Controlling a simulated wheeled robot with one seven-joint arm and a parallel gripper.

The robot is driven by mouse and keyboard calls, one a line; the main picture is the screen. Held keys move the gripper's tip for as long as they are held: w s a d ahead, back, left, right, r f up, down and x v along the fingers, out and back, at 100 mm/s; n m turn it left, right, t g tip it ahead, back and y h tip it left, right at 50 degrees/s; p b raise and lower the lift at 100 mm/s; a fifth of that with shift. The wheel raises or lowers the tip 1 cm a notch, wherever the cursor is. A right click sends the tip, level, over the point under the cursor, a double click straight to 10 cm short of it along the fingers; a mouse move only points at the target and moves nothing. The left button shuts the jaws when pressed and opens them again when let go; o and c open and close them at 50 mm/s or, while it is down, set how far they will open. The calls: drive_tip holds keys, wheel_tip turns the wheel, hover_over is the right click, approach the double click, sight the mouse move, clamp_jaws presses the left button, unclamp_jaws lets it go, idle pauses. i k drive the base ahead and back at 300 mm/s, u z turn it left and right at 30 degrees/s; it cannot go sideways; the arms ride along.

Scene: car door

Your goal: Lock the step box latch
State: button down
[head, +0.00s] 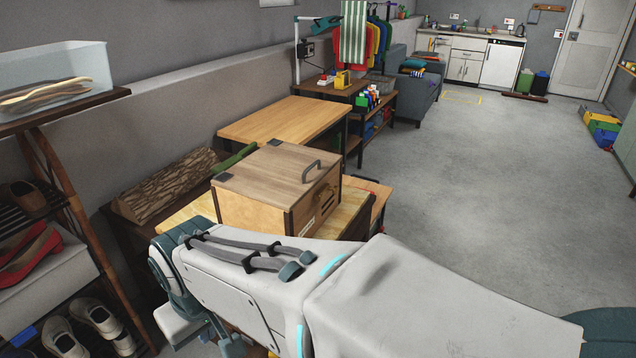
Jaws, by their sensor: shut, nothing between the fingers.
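The wooden step box (262,190) sits on a light wood table in the middle of the view, with its lid down. A dark curved handle (311,171) is on the lid near its right edge. On the box's right-hand face there is a small brown fitting (320,194) near the top, with a label below it. It may be the latch, but it is too small to tell whether it is locked. My arm crosses the foreground and covers the box's lower front edge. My gripper is not in view.
A log (165,187) lies left of the box. An empty wooden table (285,118) stands behind it. A shoe rack with a clear bin (55,80) is at the left edge. Open grey floor (470,170) lies to the right.

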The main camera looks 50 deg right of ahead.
sight(319, 196)
drive_tip(key=z, duration=1.3)
drive_tip(key=i, duration=0.65)
drive_tip(key=z, duration=0.15)
